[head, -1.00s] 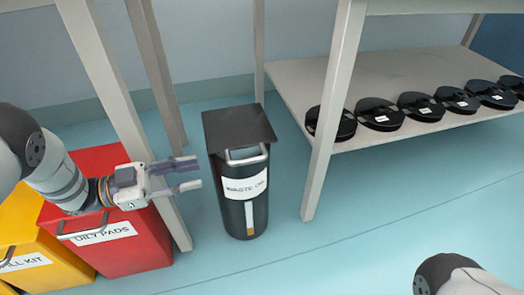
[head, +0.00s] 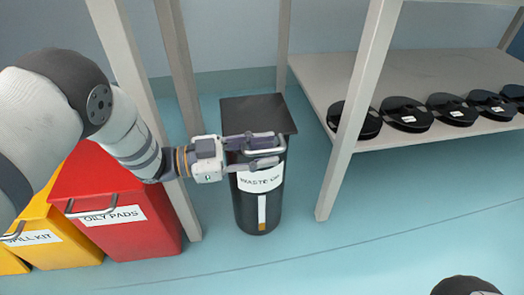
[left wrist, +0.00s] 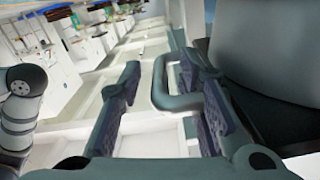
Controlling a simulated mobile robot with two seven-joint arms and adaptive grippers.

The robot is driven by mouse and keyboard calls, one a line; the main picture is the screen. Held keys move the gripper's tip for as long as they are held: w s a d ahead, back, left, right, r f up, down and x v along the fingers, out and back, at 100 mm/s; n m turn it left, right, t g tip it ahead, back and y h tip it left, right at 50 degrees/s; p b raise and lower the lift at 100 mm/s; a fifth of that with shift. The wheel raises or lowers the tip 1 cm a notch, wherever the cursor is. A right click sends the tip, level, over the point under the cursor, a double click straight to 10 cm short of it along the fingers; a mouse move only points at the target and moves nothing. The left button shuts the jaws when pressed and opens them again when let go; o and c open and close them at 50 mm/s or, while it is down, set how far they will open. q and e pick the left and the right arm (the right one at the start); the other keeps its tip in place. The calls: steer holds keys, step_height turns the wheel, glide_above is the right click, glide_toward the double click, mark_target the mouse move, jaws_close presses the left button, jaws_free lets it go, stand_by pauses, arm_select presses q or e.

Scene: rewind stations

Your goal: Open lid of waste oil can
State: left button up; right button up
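The waste oil can (head: 262,212) is a black cylinder with a white "WASTE OIL" label, standing upright on the floor. Its flat square dark lid (head: 258,110) lies level on top and looks shut. A grey bar handle (head: 284,146) sticks out at the front under the lid. My left gripper (head: 277,151) is at this handle, its fingers open and pointing right. In the left wrist view the handle (left wrist: 160,88) shows between the two spread fingers (left wrist: 163,82), with no clear grip on it. My right gripper is out of view.
A red "OILY PADS" bin (head: 125,240) and a yellow "SPILL KIT" bin (head: 60,245) stand left of the can. Table legs rise on both sides of it. A low shelf (head: 400,75) with several black discs is at right. The floor in front is clear.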

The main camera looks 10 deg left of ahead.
arm_select(q)
steer(key=shift+c, duration=0.5)
jaws_close()
step_height(320, 180, up, 8)
steer(key=w+n+p, duration=0.1)
steer(key=n+p, duration=0.1)
steer(key=p, duration=0.2)
steer(key=shift+w+a+f+n, duration=0.2)
steer(key=shift+a+n, duration=0.05)
steer(key=shift+n, duration=0.15)
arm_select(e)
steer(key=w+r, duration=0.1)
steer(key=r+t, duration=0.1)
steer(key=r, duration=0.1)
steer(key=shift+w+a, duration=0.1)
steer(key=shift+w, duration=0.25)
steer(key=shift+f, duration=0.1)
